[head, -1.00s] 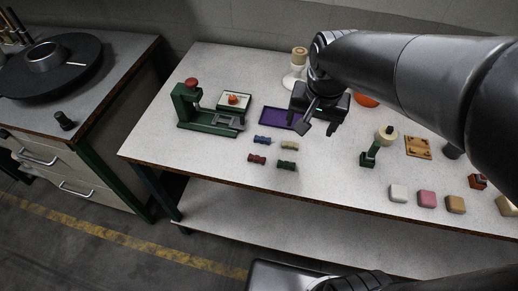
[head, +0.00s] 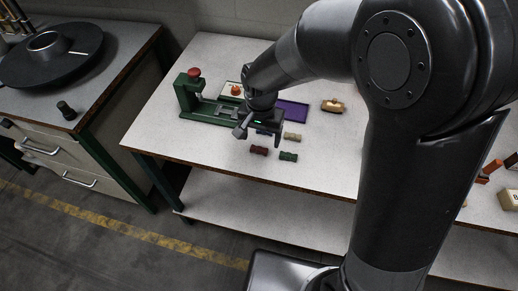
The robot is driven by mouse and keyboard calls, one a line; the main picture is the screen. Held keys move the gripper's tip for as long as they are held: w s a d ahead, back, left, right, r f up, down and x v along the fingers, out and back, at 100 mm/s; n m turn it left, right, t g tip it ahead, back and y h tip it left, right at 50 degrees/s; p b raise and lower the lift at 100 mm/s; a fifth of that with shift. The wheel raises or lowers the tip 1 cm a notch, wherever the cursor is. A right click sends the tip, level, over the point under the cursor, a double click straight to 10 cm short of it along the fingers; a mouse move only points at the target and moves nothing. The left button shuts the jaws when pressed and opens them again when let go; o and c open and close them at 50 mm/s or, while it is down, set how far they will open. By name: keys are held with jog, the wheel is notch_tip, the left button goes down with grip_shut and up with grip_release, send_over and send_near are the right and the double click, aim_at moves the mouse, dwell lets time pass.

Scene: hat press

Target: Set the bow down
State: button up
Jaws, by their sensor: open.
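Several small bows lie on the light table: a dark red bow (head: 259,150), a green bow (head: 288,156), a cream bow (head: 292,137) and a blue bow (head: 263,132). The blue bow is mostly hidden behind my gripper. My gripper (head: 258,128) points down over the table between the green press and the purple tray, close to the blue bow in the picture. Its jaws are open, and I see nothing held between them. How high it is above the bows I cannot tell.
The green press (head: 189,96) with a red knob stands left of my gripper. A white plate with an orange piece (head: 236,90) lies behind it. A purple tray (head: 293,112) is at the right, then a tan block (head: 332,105). My arm hides much of the table's right side.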

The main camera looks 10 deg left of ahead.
aim_at(259, 149)
jog(key=shift+w+a+f, duration=0.1)
jog(key=shift+a+f, duration=0.05)
jog(key=shift+f, duration=1.2)
jog(key=shift+w+a+f, duration=0.1)
jog(key=shift+a+f, duration=0.05)
jog(key=shift+f, duration=1.15)
jog(key=shift+c, duration=0.3)
jog(key=c, duration=1.1)
jog(key=shift+r, duration=0.1)
